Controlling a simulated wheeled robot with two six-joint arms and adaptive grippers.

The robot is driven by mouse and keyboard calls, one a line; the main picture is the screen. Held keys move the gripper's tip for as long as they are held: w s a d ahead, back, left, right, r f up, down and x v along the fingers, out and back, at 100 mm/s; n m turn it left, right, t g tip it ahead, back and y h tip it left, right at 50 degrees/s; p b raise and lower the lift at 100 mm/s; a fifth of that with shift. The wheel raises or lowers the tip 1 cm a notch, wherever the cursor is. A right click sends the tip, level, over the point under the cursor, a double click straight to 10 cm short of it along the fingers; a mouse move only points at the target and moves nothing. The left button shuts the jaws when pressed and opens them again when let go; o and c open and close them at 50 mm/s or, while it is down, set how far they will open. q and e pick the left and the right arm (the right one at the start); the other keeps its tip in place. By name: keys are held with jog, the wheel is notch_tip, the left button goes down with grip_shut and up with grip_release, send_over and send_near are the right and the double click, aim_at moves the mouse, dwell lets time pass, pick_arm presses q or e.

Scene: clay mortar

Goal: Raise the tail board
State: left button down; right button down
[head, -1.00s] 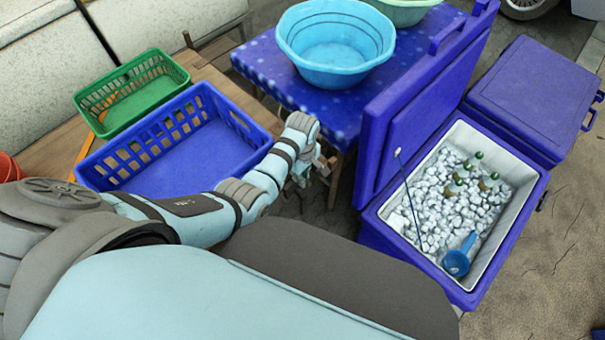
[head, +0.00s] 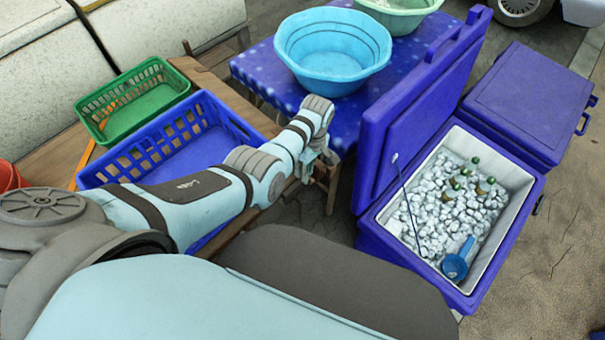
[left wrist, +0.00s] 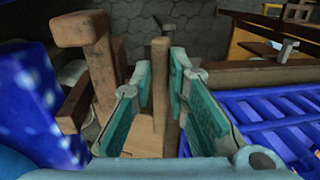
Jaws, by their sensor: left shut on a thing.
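My left gripper (head: 326,160) is low in the gap between the wooden cart with baskets and the blue-covered table. In the left wrist view its two teal fingers (left wrist: 160,105) are on either side of an upright wooden bar (left wrist: 160,75), shut on it. A flat wooden board (left wrist: 150,142) shows behind and below the fingers. I cannot tell whether the bar is joined to this board, or which piece is the tail board. In the head view my own arm and hand hide the held part. My right gripper is not in view.
A blue basket (head: 165,150) and a green basket (head: 135,105) stand on wooden planks at left. The blue-covered table (head: 255,65) bears a blue basin (head: 330,50). An open blue cooler (head: 500,240) with ice and bottles stands at right. Wooden legs (left wrist: 95,85) stand close left of the gripper.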

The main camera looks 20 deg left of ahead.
pick_arm(q)
jog(key=shift+w+d+r, duration=0.4)
jog(key=shift+w+r, duration=0.3)
jog(key=c, duration=1.9)
grip_release()
jog(key=o, duration=0.3)
jog(key=shift+w+d, duration=0.1)
jog(key=shift+w, duration=0.05)
jog(key=shift+f, duration=0.2)
jog(key=shift+w+r, duration=0.1)
notch_tip(320, 180, up, 12)
jog(key=w, duration=0.1)
jog(key=shift+d+f, duration=0.15)
jog(key=shift+f, duration=0.05)
